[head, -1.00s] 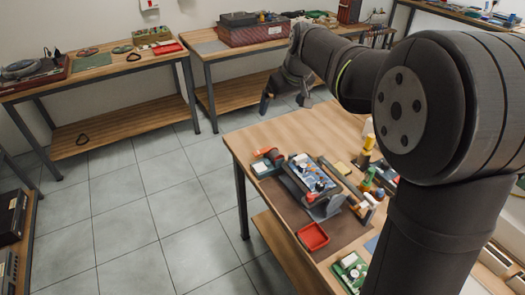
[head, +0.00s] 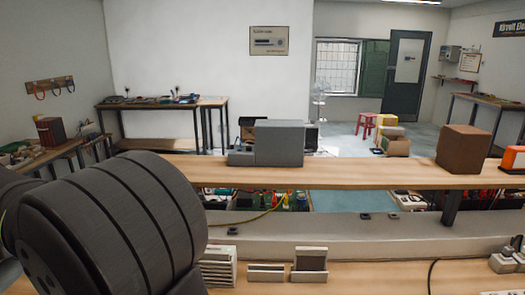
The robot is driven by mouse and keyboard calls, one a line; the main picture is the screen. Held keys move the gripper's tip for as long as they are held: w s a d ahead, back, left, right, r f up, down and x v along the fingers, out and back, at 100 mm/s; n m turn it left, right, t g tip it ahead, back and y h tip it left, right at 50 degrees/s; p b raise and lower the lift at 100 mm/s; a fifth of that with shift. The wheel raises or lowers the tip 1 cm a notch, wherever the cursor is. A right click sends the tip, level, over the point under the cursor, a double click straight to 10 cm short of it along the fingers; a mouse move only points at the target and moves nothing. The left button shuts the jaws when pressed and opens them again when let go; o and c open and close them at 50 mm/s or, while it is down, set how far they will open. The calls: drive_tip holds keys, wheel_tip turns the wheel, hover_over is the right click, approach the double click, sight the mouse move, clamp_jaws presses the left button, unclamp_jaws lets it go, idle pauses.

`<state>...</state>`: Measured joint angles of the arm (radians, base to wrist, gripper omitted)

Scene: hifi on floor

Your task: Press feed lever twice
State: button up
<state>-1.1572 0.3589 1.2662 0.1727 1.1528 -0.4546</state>
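No feed lever can be made out in the head view now. The workbench with the blue device and red tray from the earlier frame is out of view. My gripper is out of view too. Only a dark, rounded link of my arm shows, large at the lower left, and it hides what lies behind it.
A wooden shelf (head: 360,174) crosses ahead, bearing a grey box (head: 279,143), a brown box (head: 464,149) and an orange item (head: 514,160). Below are a grey ledge (head: 400,238) and a bench top with small holders (head: 310,262). Farther back stand a red stool (head: 365,123) and a door (head: 405,75).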

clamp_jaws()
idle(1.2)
